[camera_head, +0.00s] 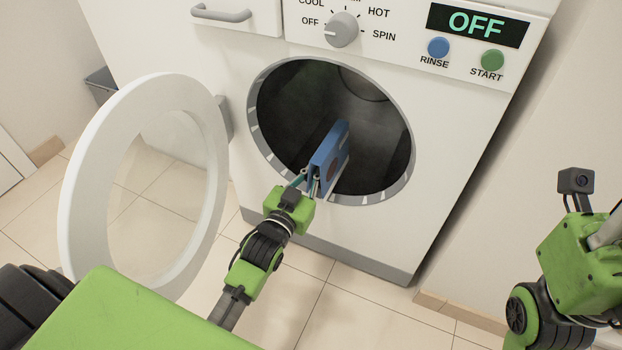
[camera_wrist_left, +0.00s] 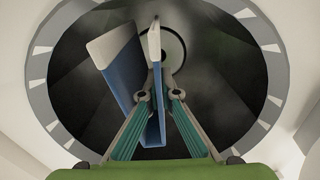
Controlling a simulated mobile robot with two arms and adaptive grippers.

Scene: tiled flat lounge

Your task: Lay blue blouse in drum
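In the left wrist view, the blouse (camera_wrist_left: 122,68) shows two panels joined in a narrow V. One panel runs between the fingertips (camera_wrist_left: 156,96), and the other leans out to the left. The drum's dark inside (camera_wrist_left: 220,75) lies beyond. Of my right arm (camera_head: 580,255), only the wrist part shows clearly; its fingers cannot be made out.
The round door (camera_head: 85,190) with its clear window hangs open to the left of the opening. Above are a dial (camera_head: 341,30), a blue RINSE button (camera_head: 438,47), a green START button (camera_head: 493,60) and a display (camera_head: 476,24) reading OFF. The drum holds free room around the blouse.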

